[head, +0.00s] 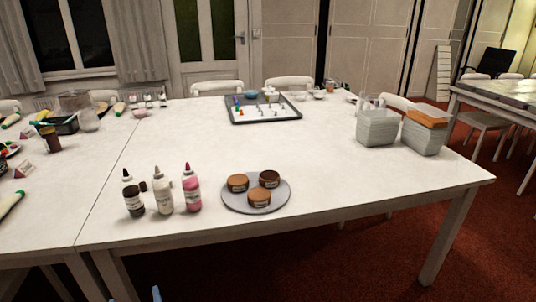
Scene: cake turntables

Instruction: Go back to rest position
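Two pale blue tips at the bottom edge of the head view, left of centre, appear to be the fingertips of my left gripper (134,298). They stand apart with nothing visible between them, below the table's front edge. The rest of that gripper is cut off by the frame. My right gripper is not in view. On the white table (330,180) in front of me stands a round grey turntable (233,203) bearing a few brown round pieces (259,197).
Left of the turntable stand a dark bottle (133,198), a white bottle (163,197) and a pink bottle (192,191). A dark tray (263,107) lies farther back. Grey containers (378,128) stand at the right, one orange-topped (425,135). The front right tabletop is clear.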

